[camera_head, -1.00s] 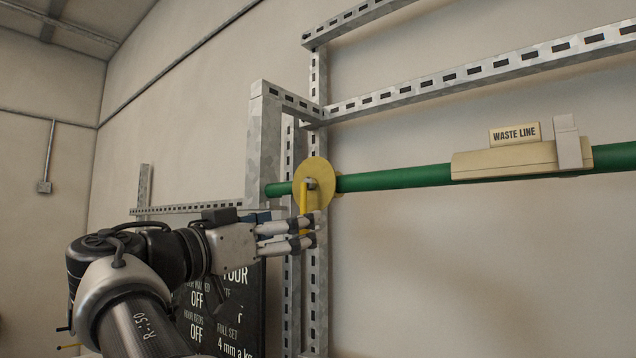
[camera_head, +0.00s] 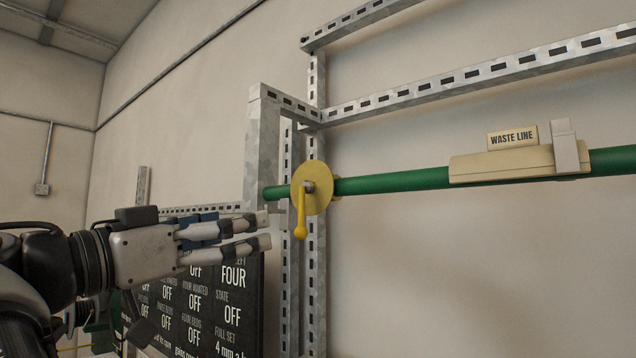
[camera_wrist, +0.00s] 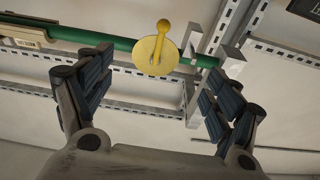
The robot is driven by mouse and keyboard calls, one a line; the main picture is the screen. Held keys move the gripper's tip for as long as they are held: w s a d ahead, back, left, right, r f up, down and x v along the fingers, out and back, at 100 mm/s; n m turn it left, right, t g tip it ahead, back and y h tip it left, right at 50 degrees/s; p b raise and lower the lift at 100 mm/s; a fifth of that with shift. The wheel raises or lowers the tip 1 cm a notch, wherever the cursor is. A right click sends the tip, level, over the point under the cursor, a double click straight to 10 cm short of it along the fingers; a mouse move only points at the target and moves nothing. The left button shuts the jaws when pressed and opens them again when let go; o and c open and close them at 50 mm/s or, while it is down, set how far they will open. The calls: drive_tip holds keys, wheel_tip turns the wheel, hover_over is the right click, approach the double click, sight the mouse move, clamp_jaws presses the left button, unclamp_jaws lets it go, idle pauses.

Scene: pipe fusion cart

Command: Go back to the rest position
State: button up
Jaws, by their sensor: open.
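My gripper (camera_head: 266,228) is open and empty in the head view, its fingers pointing right, a little left of the yellow valve handle. The yellow handle (camera_head: 301,214) hangs down from a round yellow disc (camera_head: 322,200) on the green pipe (camera_head: 400,180). In the wrist view my gripper (camera_wrist: 152,92) shows its two fingers spread wide, with the yellow disc (camera_wrist: 152,57) beyond and between them. The handle (camera_wrist: 163,28) points up in that view. Nothing is between the fingers, and they look apart from the handle.
A slotted metal frame (camera_head: 263,150) stands behind the pipe. A cream cover (camera_head: 500,165) with a WASTE LINE label (camera_head: 512,137) sits on the pipe at right. A dark board (camera_head: 225,300) with white text is behind and below my gripper. The lower right is bare wall.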

drive_tip(key=shift+s+a, duration=0.35)
drive_tip(key=shift+s, duration=0.15)
drive_tip(key=w+d+f+n+g+y, duration=0.25)
drive_tip(key=d+f, duration=0.35)
drive_tip(key=d, duration=0.3)
drive_tip(key=w+d+f+n+g+y, duration=0.1)
drive_tip(key=w+d+f+n+g, duration=0.1)
drive_tip(key=d+f+n, duration=0.35)
drive_tip(key=s+d+f+g+y, duration=0.25)
drive_tip(key=s+d+f, duration=0.25)
drive_tip(key=d+f, duration=0.5)
drive_tip(key=s+d+f+g+y, duration=0.1)
drive_tip(key=s+f+g+y, duration=0.1)
drive_tip(key=s+f, duration=0.8)
drive_tip(key=s+d+f+g+y, duration=0.1)
drive_tip(key=s+f+y, duration=0.3)
drive_tip(key=s+f, duration=0.7)
wheel_tip(320, 180, down, 4)
drive_tip(key=shift+d+f+g+y, duration=0.1)
drive_tip(key=shift+d+g+y, duration=0.3)
